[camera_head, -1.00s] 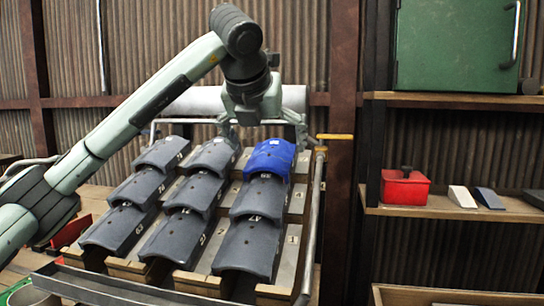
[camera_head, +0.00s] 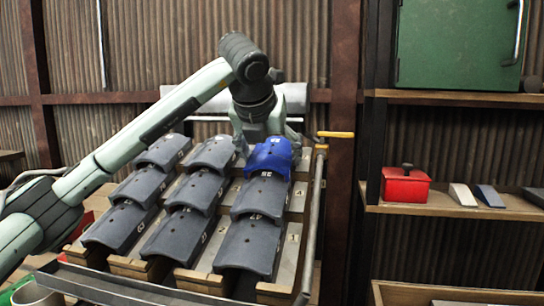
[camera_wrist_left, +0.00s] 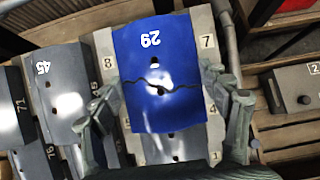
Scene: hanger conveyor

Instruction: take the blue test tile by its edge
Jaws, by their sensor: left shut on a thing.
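The blue test tile (camera_head: 268,160) is at the top of the right column of the sloped rack. In the left wrist view the blue tile (camera_wrist_left: 152,60) bears the number 29, a small hole and a jagged dark crack line across its middle. My left gripper (camera_head: 264,136) is at the tile's upper end, coming from behind and above. In the left wrist view its fingers (camera_wrist_left: 160,85) lie on both side edges of the tile, shut on it. The tile still lies at its place over the grey tile below. My right gripper is not in view.
Several dark grey tiles (camera_head: 184,222) fill the rest of the rack, close to the blue one. A metal rail (camera_head: 312,215) runs along the rack's right side. Shelves at the right hold a red box (camera_head: 404,187) and small wedges (camera_head: 463,195).

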